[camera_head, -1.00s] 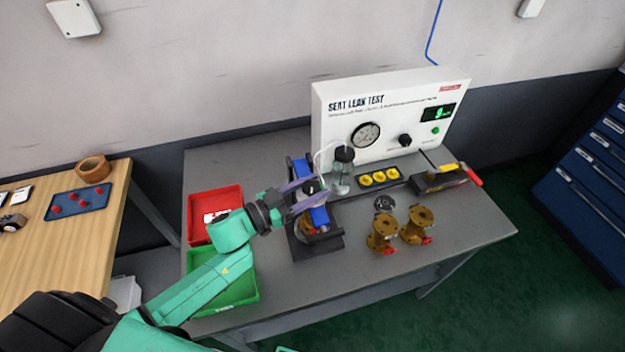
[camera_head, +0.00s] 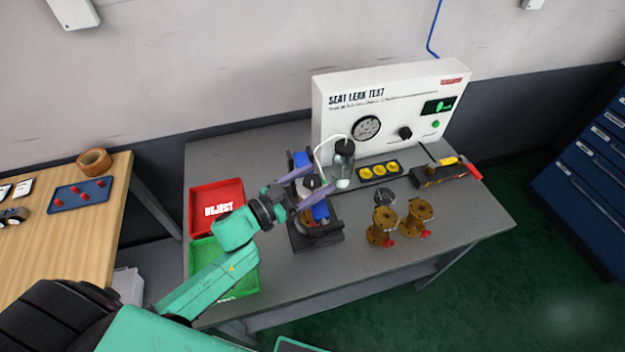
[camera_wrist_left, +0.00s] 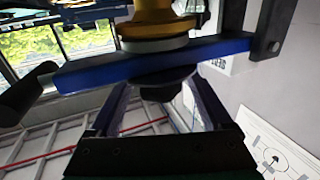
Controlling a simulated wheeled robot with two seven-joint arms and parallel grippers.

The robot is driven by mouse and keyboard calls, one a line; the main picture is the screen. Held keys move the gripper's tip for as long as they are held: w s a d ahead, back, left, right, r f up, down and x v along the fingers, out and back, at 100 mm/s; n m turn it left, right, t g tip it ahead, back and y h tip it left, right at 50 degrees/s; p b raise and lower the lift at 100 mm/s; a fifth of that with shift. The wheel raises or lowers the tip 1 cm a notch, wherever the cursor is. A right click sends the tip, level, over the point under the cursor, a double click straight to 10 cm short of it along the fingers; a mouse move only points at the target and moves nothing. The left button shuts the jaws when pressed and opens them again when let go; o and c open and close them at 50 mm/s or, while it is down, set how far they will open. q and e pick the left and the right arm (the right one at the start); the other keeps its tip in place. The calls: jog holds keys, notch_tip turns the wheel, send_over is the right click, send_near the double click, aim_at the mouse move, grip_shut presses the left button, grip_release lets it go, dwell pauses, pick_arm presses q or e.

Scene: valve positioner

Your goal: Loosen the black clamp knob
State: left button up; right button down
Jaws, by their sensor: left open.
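The black clamp knob (camera_wrist_left: 160,90) sits against a blue clamp bar (camera_wrist_left: 130,72) in the left wrist view, between my left gripper's two fingers (camera_wrist_left: 155,112). The brass valve (camera_wrist_left: 160,22) is on the bar's other side. In the head view the knob (camera_head: 311,182) shows between the spread fingers of my left gripper (camera_head: 323,184), over the blue bar (camera_head: 321,211) of the dark fixture (camera_head: 318,240). The gripper is open around the knob, with no clear contact. Part of the fixture is hidden behind my gripper. My right gripper is not in view.
A clear jar with a tube (camera_head: 343,165) stands close right of the fixture, before the white test panel (camera_head: 335,110). Two brass valves (camera_head: 381,228) stand to the right. A red tray (camera_head: 216,196) and green tray (camera_head: 240,280) lie left. The table's front right is clear.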

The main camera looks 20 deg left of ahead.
pick_arm(q)
jog(key=shift+s+a+f, duration=0.1)
jog(key=shift+s+a, duration=0.1)
jog(key=shift+s, duration=0.05)
jog(key=b+v, duration=0.2)
jog(key=v, duration=1.2)
jog(key=shift+b, duration=0.3)
